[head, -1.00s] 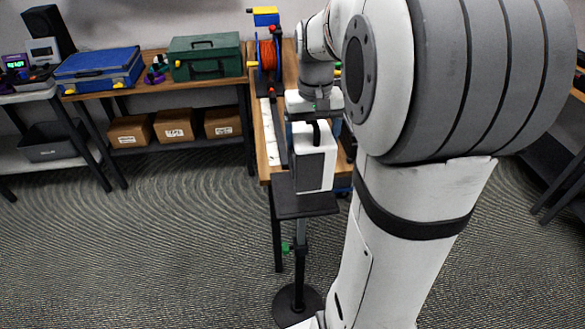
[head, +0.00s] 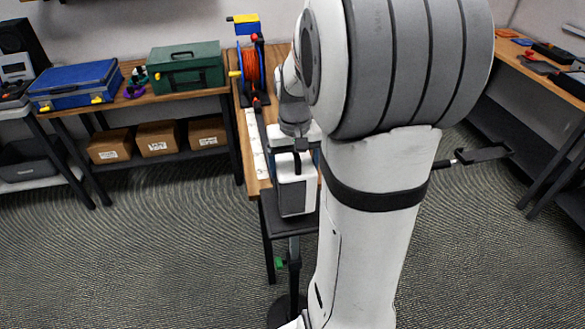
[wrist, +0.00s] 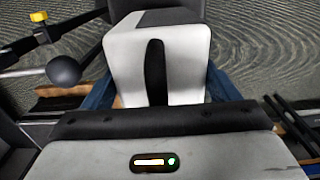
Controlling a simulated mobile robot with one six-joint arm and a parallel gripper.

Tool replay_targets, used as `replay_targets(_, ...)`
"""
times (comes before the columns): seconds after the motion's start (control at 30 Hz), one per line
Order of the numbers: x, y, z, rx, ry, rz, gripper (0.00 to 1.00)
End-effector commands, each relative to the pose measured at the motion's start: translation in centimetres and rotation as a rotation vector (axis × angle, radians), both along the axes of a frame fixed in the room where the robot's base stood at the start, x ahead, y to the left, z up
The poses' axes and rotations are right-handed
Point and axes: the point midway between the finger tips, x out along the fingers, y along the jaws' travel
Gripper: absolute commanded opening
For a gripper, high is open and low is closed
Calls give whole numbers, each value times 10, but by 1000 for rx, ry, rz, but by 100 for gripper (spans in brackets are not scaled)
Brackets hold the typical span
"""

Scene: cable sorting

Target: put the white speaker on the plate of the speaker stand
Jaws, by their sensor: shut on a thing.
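My gripper (head: 301,160) is above the speaker in the head view. The fingertips are partly hidden. The stand's pole with a green knob (head: 279,263) stands below the plate, and its round base is partly hidden.
A wooden workbench (head: 254,185) with an orange cable reel (head: 252,70) lies behind the stand. A green case (head: 187,72) and a blue case (head: 75,84) rest on the back bench. Open floor (head: 150,240) lies left of the stand. Another bench (head: 530,78) is at right.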

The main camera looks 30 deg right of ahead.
Motion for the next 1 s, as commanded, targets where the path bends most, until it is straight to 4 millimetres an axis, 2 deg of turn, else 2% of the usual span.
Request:
replay_targets(0.17, 0, -1, -15, 0, -1, -2, 11)
replay_targets(0.53, 0, -1, -19, -1, -3, -2, 11)
replay_targets(0.57, 0, -1, -20, 0, 0, -2, 82)
replay_targets(0.77, 0, -1, -19, 0, -1, -3, 99)
replay_targets(1.0, 0, -1, -18, 0, -1, -3, 100)
